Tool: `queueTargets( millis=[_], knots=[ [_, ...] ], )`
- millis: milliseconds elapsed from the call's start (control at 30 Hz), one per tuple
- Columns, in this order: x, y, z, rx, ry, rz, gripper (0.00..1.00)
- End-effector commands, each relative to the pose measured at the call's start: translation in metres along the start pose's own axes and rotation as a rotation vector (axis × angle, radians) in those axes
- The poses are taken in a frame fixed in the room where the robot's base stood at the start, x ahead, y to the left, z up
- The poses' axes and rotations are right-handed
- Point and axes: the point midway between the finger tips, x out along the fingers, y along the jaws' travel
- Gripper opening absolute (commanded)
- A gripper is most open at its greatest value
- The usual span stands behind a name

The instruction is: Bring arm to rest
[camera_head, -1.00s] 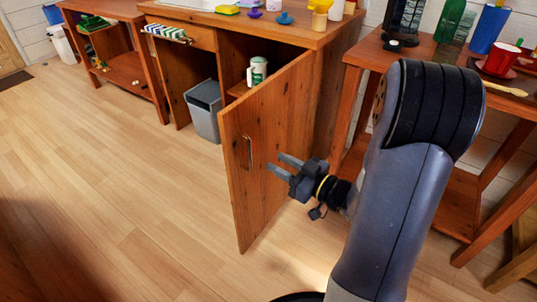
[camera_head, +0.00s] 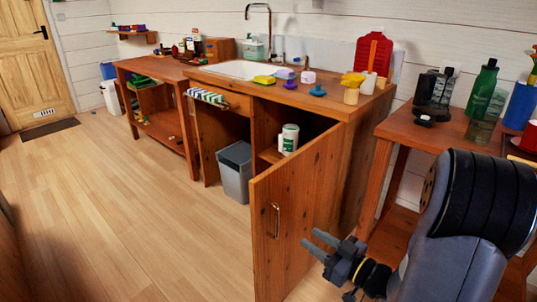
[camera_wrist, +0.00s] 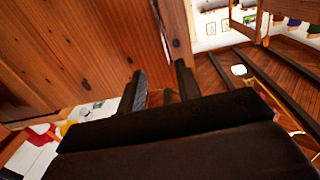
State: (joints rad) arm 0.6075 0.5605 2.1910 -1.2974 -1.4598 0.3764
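My gripper (camera_head: 318,244) is at the lower right in the head view, beside the open wooden cabinet door (camera_head: 290,215) and to the right of its metal handle (camera_head: 276,220). Its two fingers are apart with nothing between them. In the wrist view, the gripper (camera_wrist: 160,82) shows two dark, separated fingers, with the door (camera_wrist: 85,50) filling the upper left and the handle (camera_wrist: 161,30) just beyond the fingers. I cannot tell whether the gripper touches the door. My arm reaches in from the lower right, bent.
The open cabinet holds a grey bin (camera_head: 235,170) and a white-green canister (camera_head: 289,138). A sink (camera_head: 243,69) is in the counter above. A side table (camera_head: 440,128) with bottles stands at the right. The wood floor (camera_head: 120,220) at left is clear.

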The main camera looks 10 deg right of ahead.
Motion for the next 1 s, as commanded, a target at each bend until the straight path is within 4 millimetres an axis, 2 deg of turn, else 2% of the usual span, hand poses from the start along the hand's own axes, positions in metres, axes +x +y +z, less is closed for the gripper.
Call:
queueTargets(
  millis=[600,800,1000],
  knots=[
    [0.081,-0.003,0.001,-0.001,0.001,-0.008,0.33],
    [0.094,-0.004,0.0,0.0,0.001,-0.007,0.33],
    [0.096,-0.004,0.0,0.001,0.0,-0.006,0.33]
  ],
)
